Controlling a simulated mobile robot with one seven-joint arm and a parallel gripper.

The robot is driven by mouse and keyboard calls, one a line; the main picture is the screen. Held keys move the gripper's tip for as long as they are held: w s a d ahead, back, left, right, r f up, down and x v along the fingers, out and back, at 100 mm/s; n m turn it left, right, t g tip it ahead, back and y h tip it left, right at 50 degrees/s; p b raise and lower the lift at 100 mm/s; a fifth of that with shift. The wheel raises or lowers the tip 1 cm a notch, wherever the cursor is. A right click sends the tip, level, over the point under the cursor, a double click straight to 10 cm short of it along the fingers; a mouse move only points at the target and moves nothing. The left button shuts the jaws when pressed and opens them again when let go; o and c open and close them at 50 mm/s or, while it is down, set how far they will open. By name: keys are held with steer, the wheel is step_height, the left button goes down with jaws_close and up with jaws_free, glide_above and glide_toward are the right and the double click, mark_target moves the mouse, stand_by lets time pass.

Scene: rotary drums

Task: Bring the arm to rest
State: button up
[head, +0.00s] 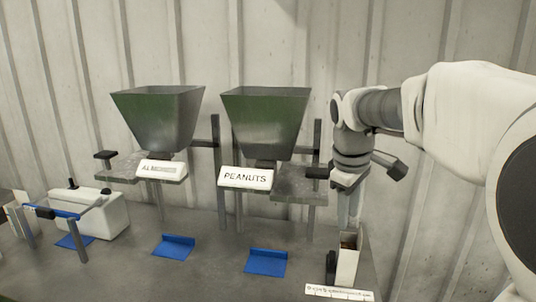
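My arm reaches in from the right in the head view and bends down at the wrist. My gripper (348,224) points down at the right end of the table, to the right of the PEANUTS hopper. Its pale fingers sit directly above or at the top of a narrow, upright light container (347,266). I cannot tell whether the fingers touch this container, or whether they are open or shut. The container has a dark part at its left side and something brownish near its top.
The PEANUTS hopper (265,122) and another labelled hopper (158,118) stand on posts left of my wrist. Several blue trays, among them this one (266,262), lie on the grey table (212,270). A white machine (101,214) stands left. A label strip (340,293) lies in front.

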steer(key=s+a+f+m+t, duration=0.1)
steer(key=s+m, duration=0.3)
steer(key=s, duration=0.7)
steer(key=s+a+f+m+t+y, duration=0.1)
steer(key=s+m, duration=0.4)
steer(key=s, duration=0.6)
step_height(320, 180, down, 2)
steer(key=shift+a+f+t, duration=0.2)
steer(key=shift+f+t, duration=0.05)
steer(key=shift+t, duration=0.35)
